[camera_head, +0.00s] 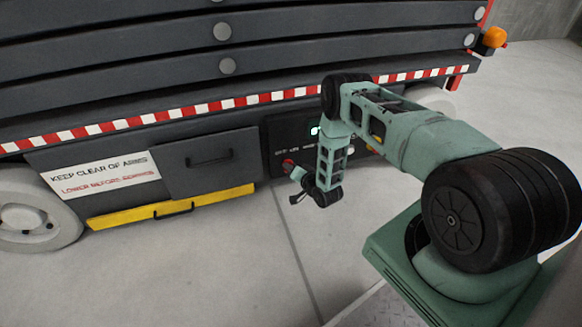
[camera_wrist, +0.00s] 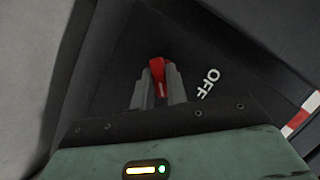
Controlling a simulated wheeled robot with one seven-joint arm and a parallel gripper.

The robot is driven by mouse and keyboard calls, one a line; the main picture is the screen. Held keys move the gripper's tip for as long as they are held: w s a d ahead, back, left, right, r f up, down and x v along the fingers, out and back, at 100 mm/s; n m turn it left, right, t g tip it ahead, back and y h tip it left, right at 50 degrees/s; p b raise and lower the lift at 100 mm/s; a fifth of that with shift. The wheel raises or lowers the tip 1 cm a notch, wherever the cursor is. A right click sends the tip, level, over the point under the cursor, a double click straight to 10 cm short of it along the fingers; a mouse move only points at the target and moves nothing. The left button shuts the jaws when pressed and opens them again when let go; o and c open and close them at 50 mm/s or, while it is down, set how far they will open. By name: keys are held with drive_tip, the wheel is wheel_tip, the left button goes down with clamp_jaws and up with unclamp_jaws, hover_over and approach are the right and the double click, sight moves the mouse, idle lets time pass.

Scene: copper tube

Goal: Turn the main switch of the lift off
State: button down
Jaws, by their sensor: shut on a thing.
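The main switch is a red handle (camera_wrist: 157,68) on a dark panel of the lift. In the wrist view, my gripper (camera_wrist: 159,85) has its two grey fingers on either side of the red handle and is shut on it. A white "OFF" label (camera_wrist: 208,83) is on the panel to the right of the handle. In the head view, the red switch (camera_head: 288,164) shows small at the lift's lower side, with my gripper (camera_head: 293,172) at it. My arm hides part of the panel behind it.
The lift's dark side has a grey door with a handle (camera_head: 195,165), a yellow strip (camera_head: 140,212) and a white warning sign (camera_head: 104,174). A pale wheel (camera_head: 35,222) stands at left. An orange lamp (camera_head: 494,37) sits at upper right. The concrete floor (camera_head: 190,270) in front is clear.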

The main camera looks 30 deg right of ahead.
drive_tip(key=n+g+h+p, duration=0.1)
drive_tip(key=n+h, duration=0.1)
drive_tip(key=n, duration=0.1)
drive_tip(key=n+g+h+p, duration=0.1)
drive_tip(key=n+p, duration=0.1)
drive_tip(key=n, duration=0.1)
drive_tip(key=shift+a+r+h, duration=0.1)
drive_tip(key=shift+a+h, duration=0.1)
drive_tip(key=shift+h, duration=0.2)
drive_tip(key=shift+n, duration=0.4)
drive_tip(key=c, duration=1.4)
unclamp_jaws()
drive_tip(key=p+v, duration=0.6)
drive_tip(key=v, duration=1.1)
drive_tip(key=shift+a, duration=0.15)
drive_tip(key=shift+s, duration=0.15)
